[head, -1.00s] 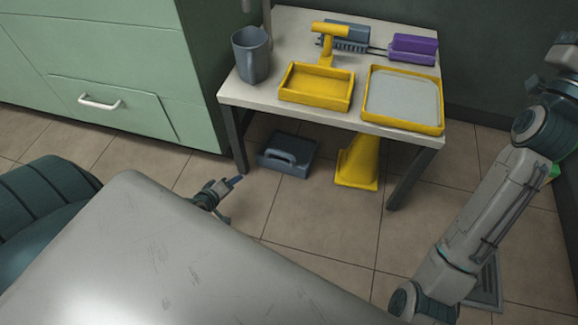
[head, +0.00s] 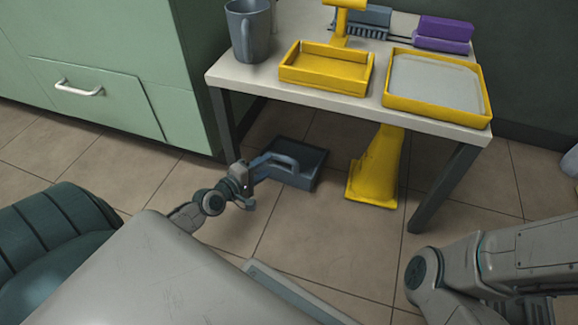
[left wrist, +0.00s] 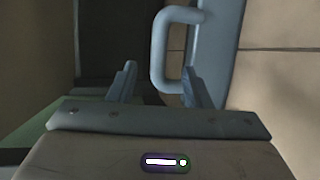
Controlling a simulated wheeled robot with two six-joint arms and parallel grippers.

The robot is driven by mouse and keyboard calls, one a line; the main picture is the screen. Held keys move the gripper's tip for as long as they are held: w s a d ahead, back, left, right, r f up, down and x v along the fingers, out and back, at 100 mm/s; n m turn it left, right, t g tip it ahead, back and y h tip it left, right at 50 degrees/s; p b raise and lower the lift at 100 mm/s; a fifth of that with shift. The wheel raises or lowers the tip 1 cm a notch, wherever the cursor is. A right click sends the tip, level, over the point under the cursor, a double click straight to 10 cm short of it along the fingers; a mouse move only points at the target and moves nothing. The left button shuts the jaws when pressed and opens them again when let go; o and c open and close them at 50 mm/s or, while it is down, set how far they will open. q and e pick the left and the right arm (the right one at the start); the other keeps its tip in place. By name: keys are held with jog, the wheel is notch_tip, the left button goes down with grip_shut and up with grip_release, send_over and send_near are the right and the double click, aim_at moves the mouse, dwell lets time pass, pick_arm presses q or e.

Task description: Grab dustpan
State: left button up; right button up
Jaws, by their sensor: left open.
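The dustpan (head: 312,160), dark blue-grey with a raised loop handle, lies on the tiled floor under the small table. In the left wrist view its light blue handle (left wrist: 158,50) stands just ahead of the fingers, nearer the right one, and its body (left wrist: 210,40) runs along the right. My left gripper (head: 257,183) is open and empty, close to the near left side of the dustpan. It also shows in the left wrist view (left wrist: 158,78). Whether a finger touches the handle I cannot tell. My right arm shows at the right, but its gripper is out of view.
The table (head: 250,84) bears a grey mug (head: 250,35), two yellow trays (head: 325,72) and brushes (head: 442,33). A yellow cone (head: 377,165) stands under it, right of the dustpan. A table leg (head: 222,122) is close behind my left gripper. Green drawers (head: 100,95) stand left.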

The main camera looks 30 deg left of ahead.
aim_at(281, 159)
pick_arm(q)
jog(key=x, duration=0.2)
jog(key=shift+w+d, duration=0.1)
jog(key=shift+w, duration=0.15)
jog(key=x, duration=0.2)
jog(key=b+x, duration=0.1)
jog(key=x, duration=0.1)
jog(key=shift+d+f, duration=0.1)
jog(key=shift+d, duration=0.35)
jog(key=shift+w, duration=0.5)
grip_shut()
